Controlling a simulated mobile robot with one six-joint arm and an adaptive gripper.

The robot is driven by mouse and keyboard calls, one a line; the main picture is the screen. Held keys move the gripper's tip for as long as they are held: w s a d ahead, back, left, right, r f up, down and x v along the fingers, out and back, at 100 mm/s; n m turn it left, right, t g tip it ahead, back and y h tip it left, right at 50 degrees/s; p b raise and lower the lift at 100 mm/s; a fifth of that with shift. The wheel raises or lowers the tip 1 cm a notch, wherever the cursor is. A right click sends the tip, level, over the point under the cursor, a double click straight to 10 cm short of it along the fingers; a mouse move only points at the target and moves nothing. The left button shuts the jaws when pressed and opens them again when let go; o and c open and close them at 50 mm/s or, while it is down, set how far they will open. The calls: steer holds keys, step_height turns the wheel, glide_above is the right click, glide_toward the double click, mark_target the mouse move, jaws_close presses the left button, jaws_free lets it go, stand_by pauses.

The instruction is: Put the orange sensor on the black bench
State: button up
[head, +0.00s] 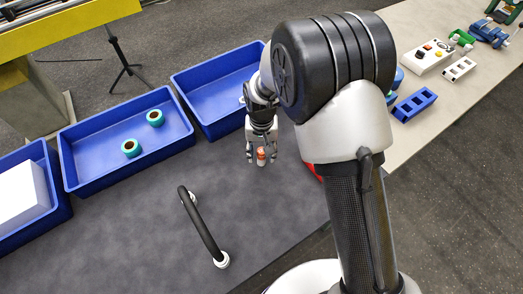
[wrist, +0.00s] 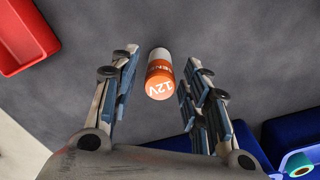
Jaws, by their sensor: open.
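The orange sensor (head: 261,153) is a small cylinder with a white end. It appears to stand on the dark grey-black bench top (head: 120,235), between my gripper's fingers. In the wrist view the sensor (wrist: 160,78) shows its orange end marked "12V" toward the camera. Its white part is at the far end. My gripper (head: 262,161) points down, low over the bench. In the wrist view my gripper (wrist: 161,60) is open, with a gap between each finger and the sensor.
Blue bins (head: 75,180) line the bench's far side; one holds two teal rings (head: 131,148). A black handle (head: 200,225) stands in front. A red bin (wrist: 25,40) is near my gripper, mostly hidden behind my arm in the head view. A pale table (head: 440,85) with parts is at right.

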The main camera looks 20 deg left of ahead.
mark_target(262, 151)
step_height(262, 151, up, 12)
steer(key=p, duration=0.3)
steer(key=shift+r+p, duration=0.2)
steer(key=shift+p, duration=0.2)
steer(key=s+d+r+m+t, duration=0.15)
steer(key=s+d+r, duration=0.25)
steer(key=d+r, duration=1.15)
steer(key=s+d+r+m+t, duration=0.1)
steer(key=s+d+r, duration=0.1)
steer(key=s+d, duration=0.3)
steer(key=s+d+r+t, duration=0.2)
steer(key=s+d, duration=0.4)
steer(key=s, duration=0.5)
steer(key=shift+d+r+m, duration=0.2)
steer(key=shift+d+m, duration=0.1)
steer(key=shift+m, duration=0.05)
